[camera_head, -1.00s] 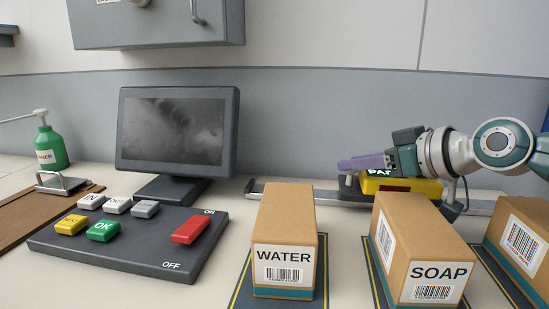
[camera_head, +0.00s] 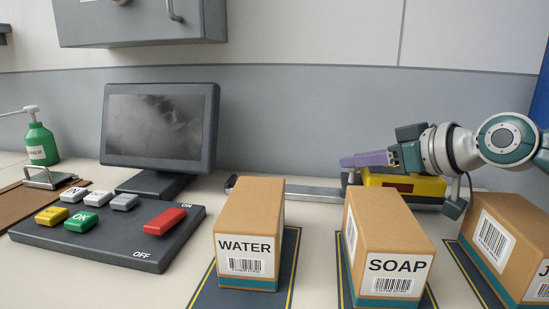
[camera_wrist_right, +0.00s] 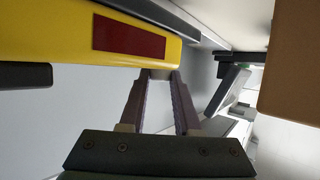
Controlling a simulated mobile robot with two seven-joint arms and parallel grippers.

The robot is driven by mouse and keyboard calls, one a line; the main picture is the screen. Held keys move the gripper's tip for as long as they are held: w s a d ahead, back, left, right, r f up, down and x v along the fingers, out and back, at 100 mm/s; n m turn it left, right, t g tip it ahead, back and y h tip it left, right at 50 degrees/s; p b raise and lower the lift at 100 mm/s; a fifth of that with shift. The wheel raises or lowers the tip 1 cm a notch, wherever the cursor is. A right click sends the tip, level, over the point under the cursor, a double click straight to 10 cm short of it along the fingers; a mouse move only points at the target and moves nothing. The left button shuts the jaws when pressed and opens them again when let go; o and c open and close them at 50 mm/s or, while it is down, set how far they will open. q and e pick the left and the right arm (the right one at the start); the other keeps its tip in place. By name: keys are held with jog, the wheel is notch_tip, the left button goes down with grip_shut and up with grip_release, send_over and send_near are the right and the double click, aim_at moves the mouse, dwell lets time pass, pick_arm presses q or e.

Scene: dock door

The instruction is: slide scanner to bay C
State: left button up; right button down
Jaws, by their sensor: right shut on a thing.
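The yellow scanner (camera_head: 432,187), with a dark red window, sits on the grey metal rail (camera_head: 300,192) along the back of the counter. My right gripper (camera_head: 352,161), with purple fingers, is at the scanner's top left. In the wrist view the scanner (camera_wrist_right: 50,40) fills the upper left, and the gripper (camera_wrist_right: 160,78) is shut on a part at its edge; the fingertips' contact is hard to make out. The soap box partly hides the scanner and rail in the head view. No bay letter is readable. My left gripper is not in view.
A WATER box (camera_head: 250,240), a SOAP box (camera_head: 385,250) and another box (camera_head: 510,245) stand on dark mats in front of the rail. A monitor (camera_head: 160,125), a button panel (camera_head: 105,235) and a green pump bottle (camera_head: 40,145) are at left.

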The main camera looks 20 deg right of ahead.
jog(key=shift+s+d, duration=0.15)
jog(key=shift+d, duration=0.1)
jog(key=shift+w+a, duration=0.2)
jog(key=shift+a, duration=0.1)
jog(key=c, duration=0.9)
grip_release()
notch_tip(320, 180, up, 20)
jog(key=p, duration=0.2)
jog(key=shift+p, duration=0.4)
